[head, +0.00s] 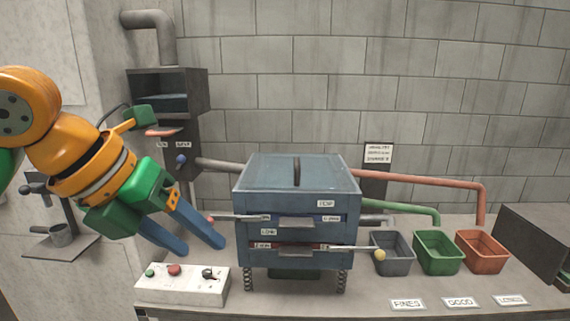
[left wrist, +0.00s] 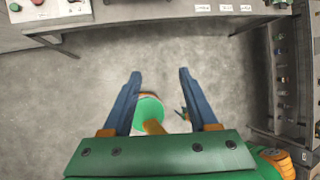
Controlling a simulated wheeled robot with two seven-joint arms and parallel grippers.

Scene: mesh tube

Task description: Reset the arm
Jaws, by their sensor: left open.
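My left arm comes in from the left in the head view. My left gripper (head: 196,240) is open and empty, its two blue fingers pointing down and to the right, left of the blue sieve box and above the control box. In the left wrist view the left gripper (left wrist: 160,75) shows its fingers spread apart over bare grey floor, with nothing between the tips. A green and orange part of my own body shows below them. My right gripper cannot be made out in either view.
A blue sieve box (head: 297,175) on springs stands mid-bench. A control box (head: 182,286) with buttons sits front left. Grey (head: 392,258), green (head: 438,255) and red bins (head: 481,255) stand to the right below pipes. A dark hopper (head: 170,92) rises behind my left arm.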

